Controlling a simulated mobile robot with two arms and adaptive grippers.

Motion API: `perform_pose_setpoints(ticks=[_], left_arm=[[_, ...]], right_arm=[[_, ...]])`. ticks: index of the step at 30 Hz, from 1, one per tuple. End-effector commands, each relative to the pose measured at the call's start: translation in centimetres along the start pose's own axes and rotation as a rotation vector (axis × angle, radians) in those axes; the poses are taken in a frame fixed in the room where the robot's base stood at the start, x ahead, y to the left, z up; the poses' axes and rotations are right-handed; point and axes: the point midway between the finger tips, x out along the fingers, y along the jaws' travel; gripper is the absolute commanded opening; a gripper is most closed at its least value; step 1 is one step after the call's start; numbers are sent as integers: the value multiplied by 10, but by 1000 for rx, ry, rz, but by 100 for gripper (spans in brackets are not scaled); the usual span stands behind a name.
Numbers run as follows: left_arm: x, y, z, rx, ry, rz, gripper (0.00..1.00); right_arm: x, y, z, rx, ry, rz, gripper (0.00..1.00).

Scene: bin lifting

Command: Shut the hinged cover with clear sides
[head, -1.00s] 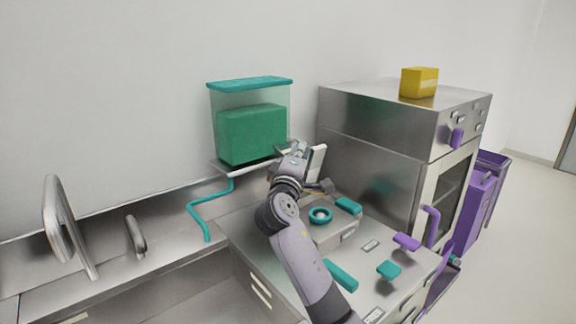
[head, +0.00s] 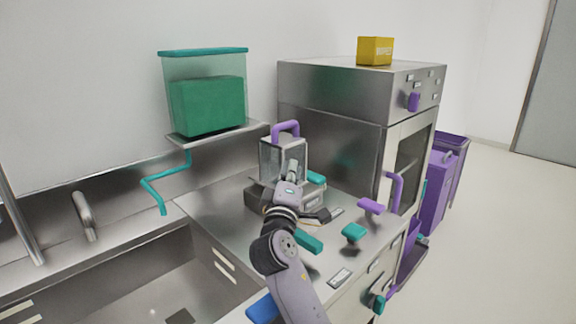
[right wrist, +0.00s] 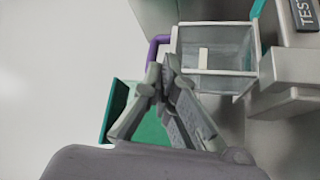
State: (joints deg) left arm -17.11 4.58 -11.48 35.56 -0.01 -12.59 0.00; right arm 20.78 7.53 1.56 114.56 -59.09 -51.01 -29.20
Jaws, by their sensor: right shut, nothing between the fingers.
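The cover with clear sides (head: 270,158) has a purple handle (head: 285,128) on top. My left gripper is not in view.
A steel oven (head: 330,125) stands behind and right, with a yellow box (head: 375,50) on top. A teal-lidded container (head: 205,105) sits on a wall shelf. A sink (head: 165,285) lies front left. Teal and purple knobs line the counter's right side.

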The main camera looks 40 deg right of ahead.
Motion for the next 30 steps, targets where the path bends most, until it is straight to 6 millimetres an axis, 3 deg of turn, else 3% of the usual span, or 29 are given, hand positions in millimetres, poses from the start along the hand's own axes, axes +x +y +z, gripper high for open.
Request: perform_pose_setpoints(ticks=[18,23,30], left_arm=[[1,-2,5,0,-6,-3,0],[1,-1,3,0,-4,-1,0],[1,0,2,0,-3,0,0]], right_arm=[[-6,-2,1,1,1,-1,0],[-29,-3,1,2,2,-3,0],[-81,-3,1,2,1,-6,0]])
